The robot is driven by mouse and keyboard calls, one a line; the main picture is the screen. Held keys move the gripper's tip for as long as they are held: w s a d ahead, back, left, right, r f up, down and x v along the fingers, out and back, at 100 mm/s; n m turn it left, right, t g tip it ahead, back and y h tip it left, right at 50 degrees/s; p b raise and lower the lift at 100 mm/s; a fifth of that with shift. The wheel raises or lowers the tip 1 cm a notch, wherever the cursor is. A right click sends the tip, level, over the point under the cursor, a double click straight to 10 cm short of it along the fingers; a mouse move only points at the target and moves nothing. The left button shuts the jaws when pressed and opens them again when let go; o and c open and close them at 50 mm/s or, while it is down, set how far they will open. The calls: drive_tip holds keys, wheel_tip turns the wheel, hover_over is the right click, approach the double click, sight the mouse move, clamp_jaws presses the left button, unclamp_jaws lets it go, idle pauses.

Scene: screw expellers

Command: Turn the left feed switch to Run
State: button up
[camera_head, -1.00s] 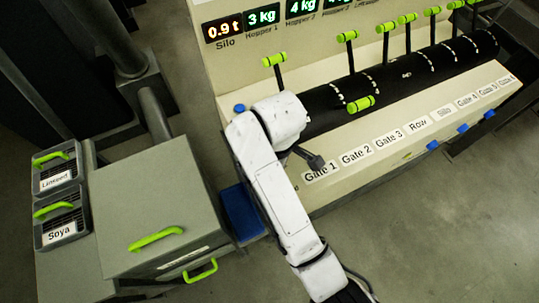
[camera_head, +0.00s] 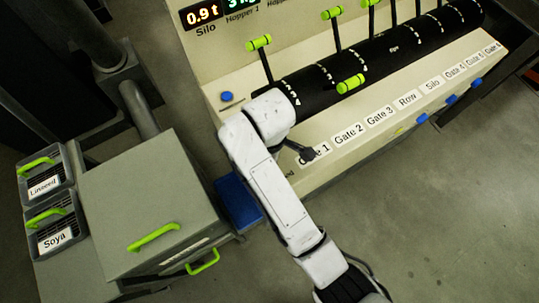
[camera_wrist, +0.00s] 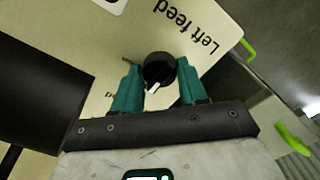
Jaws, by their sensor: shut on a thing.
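The left feed switch (camera_wrist: 159,67) is a round black knob with a white pointer mark, on a cream panel in the wrist view. The label "Left feed" (camera_wrist: 190,32) is beside it, upside down in this view. My gripper (camera_wrist: 159,72) has its two teal fingers on either side of the knob, shut on it. The white pointer shows at the knob's lower edge, towards my palm. Lettering near the left finger is partly covered, so I cannot read it. In the head view my arm hides the switch and the gripper.
The cream machine has a black drum (camera_head: 400,50) with green-handled levers, and gate labels (camera_head: 348,133) along its front. A blue button (camera_head: 227,96) is on its left end. A grey cabinet (camera_head: 140,190) and bins labelled Linseed (camera_head: 43,187) and Soya (camera_head: 56,239) stand left. Floor is clear at right.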

drive_tip(key=c, duration=0.4)
drive_tip(key=shift+m, duration=0.4)
drive_tip(key=m, duration=1.1)
idle(0.4)
drive_tip(key=o, duration=1.1)
drive_tip(key=shift+c, duration=0.2)
